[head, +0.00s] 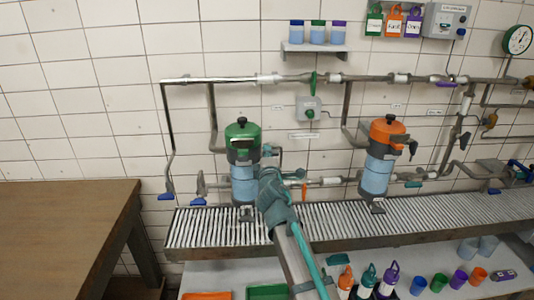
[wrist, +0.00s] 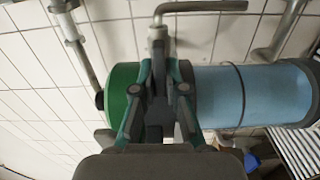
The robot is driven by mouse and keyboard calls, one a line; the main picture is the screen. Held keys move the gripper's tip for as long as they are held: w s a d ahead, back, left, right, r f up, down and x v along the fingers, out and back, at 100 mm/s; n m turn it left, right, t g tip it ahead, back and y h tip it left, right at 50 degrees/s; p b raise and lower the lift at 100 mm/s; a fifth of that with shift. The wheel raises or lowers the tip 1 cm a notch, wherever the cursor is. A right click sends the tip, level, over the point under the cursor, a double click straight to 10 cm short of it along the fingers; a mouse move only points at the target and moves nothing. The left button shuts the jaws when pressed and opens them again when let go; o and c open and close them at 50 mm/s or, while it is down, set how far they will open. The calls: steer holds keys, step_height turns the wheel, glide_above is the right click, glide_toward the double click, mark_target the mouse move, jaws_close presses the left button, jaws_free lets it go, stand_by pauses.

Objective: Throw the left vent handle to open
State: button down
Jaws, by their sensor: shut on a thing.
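The left filter has a green cap (head: 243,137) and a light blue body (head: 244,184), and stands on the slatted rack. In the wrist view its green cap (wrist: 125,98) is at left and its blue body (wrist: 245,95) at right. A bent grey vent pipe (wrist: 200,7) comes down to the vent at the filter's side. My gripper (head: 268,174) is at the front right of this filter. In the wrist view my gripper (wrist: 165,68) is shut on the dark vent handle, at the foot of that pipe. The handle is mostly hidden by the fingers.
The orange-capped filter (head: 388,132) stands to the right on the same rack (head: 330,222). Grey pipes run along the tiled wall. A brown table (head: 65,235) is at left; bottles and cups stand low at right.

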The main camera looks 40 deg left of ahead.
steer(key=shift+n, duration=0.3)
steer(key=c, duration=1.2)
jaws_free()
steer(key=v, duration=1.2)
